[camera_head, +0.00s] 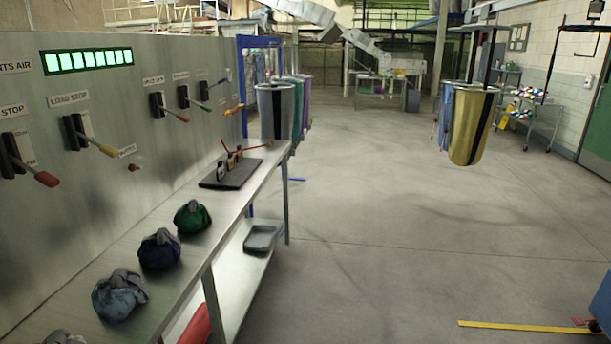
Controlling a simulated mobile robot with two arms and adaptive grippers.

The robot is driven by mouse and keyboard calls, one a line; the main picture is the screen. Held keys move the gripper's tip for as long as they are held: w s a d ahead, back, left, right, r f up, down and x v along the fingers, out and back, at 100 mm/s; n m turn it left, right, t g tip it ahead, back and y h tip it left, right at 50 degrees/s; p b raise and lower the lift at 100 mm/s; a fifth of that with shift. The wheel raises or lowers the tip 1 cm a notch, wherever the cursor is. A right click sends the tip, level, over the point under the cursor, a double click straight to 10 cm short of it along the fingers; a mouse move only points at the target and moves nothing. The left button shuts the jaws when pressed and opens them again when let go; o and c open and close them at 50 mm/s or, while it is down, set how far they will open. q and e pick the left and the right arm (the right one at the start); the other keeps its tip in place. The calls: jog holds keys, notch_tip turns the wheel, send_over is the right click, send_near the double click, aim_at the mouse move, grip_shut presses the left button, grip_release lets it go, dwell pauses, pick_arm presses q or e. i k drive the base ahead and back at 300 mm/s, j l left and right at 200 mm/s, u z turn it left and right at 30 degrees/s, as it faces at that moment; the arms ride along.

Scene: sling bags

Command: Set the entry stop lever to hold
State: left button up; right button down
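A grey wall panel (60,240) on the left carries several levers in black slotted mounts. The nearest lever (46,179) has a red grip and tilts down and outward; the sign above it (12,110) shows the word STOP, cut by the picture's left edge. Whether it is the entry stop lever I cannot tell for sure. To its right is a yellow-grip lever (107,150) under a LOAD STOP sign (69,99). Farther along are a red-grip lever (181,117) and a green-grip lever (204,106); their labels are too small to read. Neither gripper is in view.
A metal table (165,285) runs along the panel, holding several tied bundles, such as a green one (192,217), and a dark board (231,173). Sling bags hang behind it and at right, one yellow (472,125). The floor (380,220) right of the table is open.

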aim_at(207, 109)
jog(key=i, duration=0.55)
jog(key=i+l+u, duration=0.15)
jog(key=i, duration=0.35)
jog(key=i+l, duration=0.1)
jog(key=i, duration=0.45)
jog(key=i+l+u, duration=0.15)
jog(key=i+u, duration=0.3)
jog(key=i+l+u, duration=0.3)
jog(key=u, duration=0.15)
jog(key=i+l+u, duration=0.45)
